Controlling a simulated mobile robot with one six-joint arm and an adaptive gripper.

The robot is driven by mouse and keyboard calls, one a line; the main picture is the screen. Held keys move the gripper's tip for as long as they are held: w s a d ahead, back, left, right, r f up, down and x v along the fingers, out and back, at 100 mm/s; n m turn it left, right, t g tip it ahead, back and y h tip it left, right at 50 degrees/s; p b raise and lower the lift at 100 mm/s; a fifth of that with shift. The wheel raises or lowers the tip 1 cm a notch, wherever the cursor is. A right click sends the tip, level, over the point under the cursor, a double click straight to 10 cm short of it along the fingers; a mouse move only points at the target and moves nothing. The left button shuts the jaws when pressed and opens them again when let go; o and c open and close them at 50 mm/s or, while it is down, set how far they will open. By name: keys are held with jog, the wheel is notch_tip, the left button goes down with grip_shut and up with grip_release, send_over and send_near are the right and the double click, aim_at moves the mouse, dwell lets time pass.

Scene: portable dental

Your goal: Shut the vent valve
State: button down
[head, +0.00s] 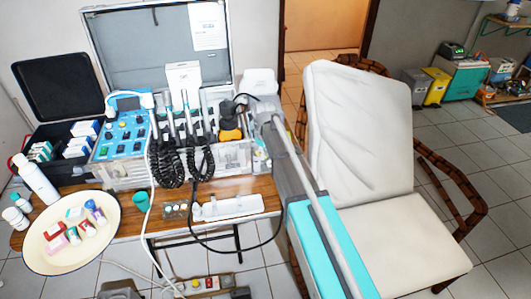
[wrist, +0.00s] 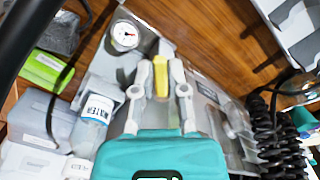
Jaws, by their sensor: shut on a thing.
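In the wrist view, a yellow lever (wrist: 162,80), which looks like the vent valve's handle, stands on a grey metal panel (wrist: 155,40). A round pressure gauge (wrist: 125,35) is beside it. My gripper (wrist: 161,66) has one finger on each side of the lever and is shut on it. The lever lies roughly in line with the fingers. The valve body below is mostly hidden by the lever and fingers. In the head view, my arm reaches to the right end of the dental unit (head: 225,156); the fingers and lever are not clear there.
A bottle labelled WATER (wrist: 92,122) stands close left of my gripper, with a green box (wrist: 46,69) beyond. Coiled black hoses (head: 168,163) hang at the unit's front. A white dental chair (head: 360,130) is to the right. A round tray (head: 48,262) sits at the left.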

jog(key=shift+s+a+m, duration=0.25)
jog(key=shift+a+m, duration=0.15)
jog(key=shift+m, duration=0.95)
jog(key=shift+s+a+m, duration=0.2)
jog(key=shift+a+m, duration=0.2)
jog(key=shift+m, duration=1)
jog(key=shift+s+a+m, duration=0.25)
jog(key=shift+a+m, duration=0.15)
jog(key=shift+m, duration=0.95)
jog(key=c, duration=0.7)
grip_release()
jog(key=shift+o, duration=0.2)
jog(key=shift+s, duration=0.15)
